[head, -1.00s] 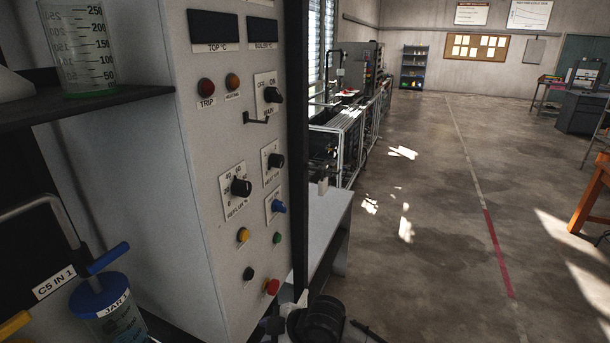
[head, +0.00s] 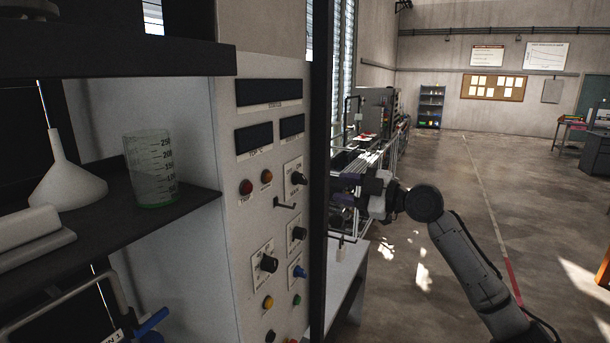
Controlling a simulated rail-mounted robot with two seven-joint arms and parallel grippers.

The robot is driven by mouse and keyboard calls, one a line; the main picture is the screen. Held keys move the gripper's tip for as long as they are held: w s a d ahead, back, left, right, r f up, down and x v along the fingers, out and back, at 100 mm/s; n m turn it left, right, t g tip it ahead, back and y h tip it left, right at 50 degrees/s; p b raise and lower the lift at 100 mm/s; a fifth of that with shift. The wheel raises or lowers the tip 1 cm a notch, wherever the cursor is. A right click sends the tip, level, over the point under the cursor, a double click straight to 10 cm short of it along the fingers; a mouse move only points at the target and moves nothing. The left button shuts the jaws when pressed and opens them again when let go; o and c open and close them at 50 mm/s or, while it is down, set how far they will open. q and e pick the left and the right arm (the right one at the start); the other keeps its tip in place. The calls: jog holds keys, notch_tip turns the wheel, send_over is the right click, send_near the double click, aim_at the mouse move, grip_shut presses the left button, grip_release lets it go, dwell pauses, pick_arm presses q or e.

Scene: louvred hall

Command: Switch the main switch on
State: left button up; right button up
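The main switch (head: 298,179) is a black rotary knob on a white plate, at the upper right of the grey control panel (head: 236,200). Which way its pointer faces is too small to tell. A small dark hooked bracket (head: 286,205) sits just below it. My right gripper (head: 340,191) is to the right of the panel, beyond the dark upright post in the picture. Its two dark fingers point left towards the panel with a gap between them, and nothing shows in them. It is apart from the switch. My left gripper is not in view.
The dark post (head: 320,120) runs along the panel's right edge. Red and orange lamps (head: 246,187), other knobs (head: 268,263) and buttons share the panel. A shelf (head: 110,228) at left holds a beaker (head: 152,170) and a funnel (head: 68,175). Open floor lies right.

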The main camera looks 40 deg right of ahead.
aim_at(305, 180)
jog(key=p+x, duration=0.2)
jog(key=x, duration=0.1)
jog(key=p+x, duration=0.1)
jog(key=x, duration=0.2)
jog(key=p+x, duration=0.2)
jog(key=x, duration=0.1)
jog(key=shift+d+r+p, duration=0.1)
jog(key=shift+r+p, duration=0.15)
jog(key=shift+p, duration=0.1)
jog(key=shift+f, duration=0.1)
jog(key=shift+w+a, duration=0.2)
jog(key=shift+w, duration=0.2)
grip_shut()
dwell(0.9)
